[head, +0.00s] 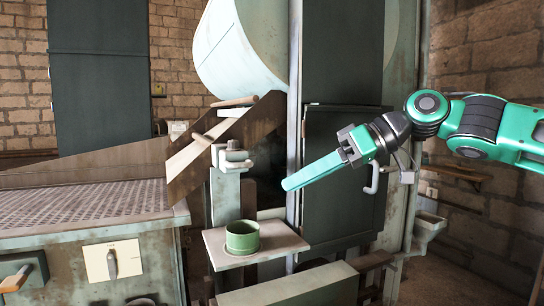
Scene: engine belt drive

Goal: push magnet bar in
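Two light rod-like ends show at the sloping wooden chute (225,145): an upper one (235,101) and a lower one (203,138). Either may be the magnet bar; I cannot tell which, nor how far in it sits. My gripper (287,185) is in the middle of the head view, right of the chute and apart from both rods in the picture. Its long teal fingers point left and slightly down in front of the dark cabinet. They show as one slab, so any gap between them is hidden. Nothing shows held.
A green cup (242,237) stands on a small shelf (285,238) below the chute. A clamp-like metal part (232,156) tops the post beside it. A perforated table (80,207) is at left. The dark cabinet (345,170) stands behind my gripper.

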